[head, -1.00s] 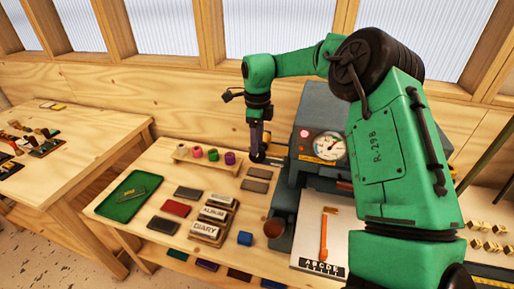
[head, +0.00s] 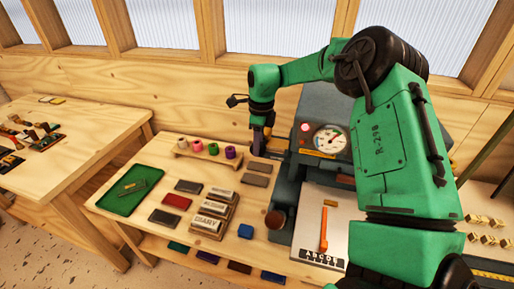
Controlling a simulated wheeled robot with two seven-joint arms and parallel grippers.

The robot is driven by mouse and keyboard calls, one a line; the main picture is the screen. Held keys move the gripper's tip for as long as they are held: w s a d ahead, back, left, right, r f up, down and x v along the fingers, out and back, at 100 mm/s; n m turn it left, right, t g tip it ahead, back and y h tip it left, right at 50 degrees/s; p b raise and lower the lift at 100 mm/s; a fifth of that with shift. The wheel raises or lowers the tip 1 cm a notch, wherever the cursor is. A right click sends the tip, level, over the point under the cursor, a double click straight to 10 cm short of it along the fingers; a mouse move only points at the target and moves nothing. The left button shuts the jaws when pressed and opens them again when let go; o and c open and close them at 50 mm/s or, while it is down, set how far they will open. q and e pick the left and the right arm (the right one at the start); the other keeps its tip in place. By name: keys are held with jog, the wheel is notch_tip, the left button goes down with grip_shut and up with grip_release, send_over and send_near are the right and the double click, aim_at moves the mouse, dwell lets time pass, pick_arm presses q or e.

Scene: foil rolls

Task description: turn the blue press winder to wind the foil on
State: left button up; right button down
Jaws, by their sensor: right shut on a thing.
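The blue-grey press (head: 325,105) stands at the back of the bench, with a round white dial and a red light on its front. My right gripper (head: 259,150) points down at the press's left side. It is shut on the winder there, a small part mostly hidden by the fingers. My right arm covers the right part of the press. Foil rolls in several colours (head: 213,149) stand on a wooden rack to the left of the gripper. My left gripper is out of view.
A green tray (head: 122,203), dark and red blocks, and stamped blocks (head: 213,208) lie on the bench. A round brown knob (head: 275,221) sits at the press's front left. An orange-handled tool (head: 324,229) lies on the pale plate. Another table (head: 75,150) stands at left.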

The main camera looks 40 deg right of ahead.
jog(key=t+b, duration=0.1)
jog(key=b, duration=0.1)
jog(key=t+y+b, duration=0.1)
jog(key=b, duration=0.2)
jog(key=shift+s+d+f+t+y, duration=0.15)
jog(key=shift+f+t+y, duration=0.15)
jog(key=shift+f, duration=0.05)
jog(key=shift+r+b, duration=0.3)
jog(key=shift+r, duration=0.1)
jog(key=c, duration=0.8)
grip_release()
jog(key=shift+o, duration=0.8)
jog(key=shift+s+d, duration=0.1)
jog(key=shift+s, duration=0.1)
